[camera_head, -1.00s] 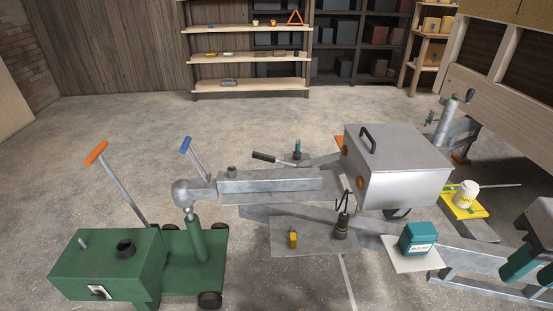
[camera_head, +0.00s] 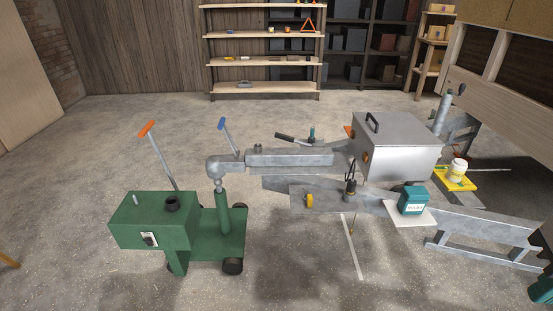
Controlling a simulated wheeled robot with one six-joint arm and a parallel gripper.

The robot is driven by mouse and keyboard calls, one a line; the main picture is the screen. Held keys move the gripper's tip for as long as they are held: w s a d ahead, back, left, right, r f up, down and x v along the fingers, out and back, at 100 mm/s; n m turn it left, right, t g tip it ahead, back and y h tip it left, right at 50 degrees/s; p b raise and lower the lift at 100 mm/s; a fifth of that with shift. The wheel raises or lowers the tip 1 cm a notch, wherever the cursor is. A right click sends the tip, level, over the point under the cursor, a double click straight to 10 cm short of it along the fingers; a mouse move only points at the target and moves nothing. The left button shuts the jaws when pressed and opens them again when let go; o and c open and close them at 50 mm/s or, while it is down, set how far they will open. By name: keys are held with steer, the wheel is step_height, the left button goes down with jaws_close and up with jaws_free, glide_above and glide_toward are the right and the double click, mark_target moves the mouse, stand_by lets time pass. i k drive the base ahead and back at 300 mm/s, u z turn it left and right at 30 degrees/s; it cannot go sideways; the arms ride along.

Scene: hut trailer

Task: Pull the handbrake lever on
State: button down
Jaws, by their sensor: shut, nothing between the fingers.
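The handbrake lever (camera_head: 293,139) appears to be the one with the black grip on the trailer's drawbar, left of the metal box. It lies low, close to level, with its grip end pointing left. A small upright part with a teal section (camera_head: 312,134) stands beside it.
The green machine has a long orange-topped handle (camera_head: 148,129). A blue-topped lever (camera_head: 222,124) rises by the coupling. The metal box (camera_head: 395,150) stands at the right; a teal container (camera_head: 413,202) is in front of it. Floor is open at front and behind the drawbar.

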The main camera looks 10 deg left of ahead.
mark_target(282, 137)
steer(key=k, duration=0.5)
steer(key=u, duration=0.5)
steer(key=i, duration=0.65)
steer(key=u, duration=0.75)
steer(key=i, duration=0.7)
steer(key=z, duration=0.6)
steer(key=i, duration=0.9)
steer(key=z, duration=0.7)
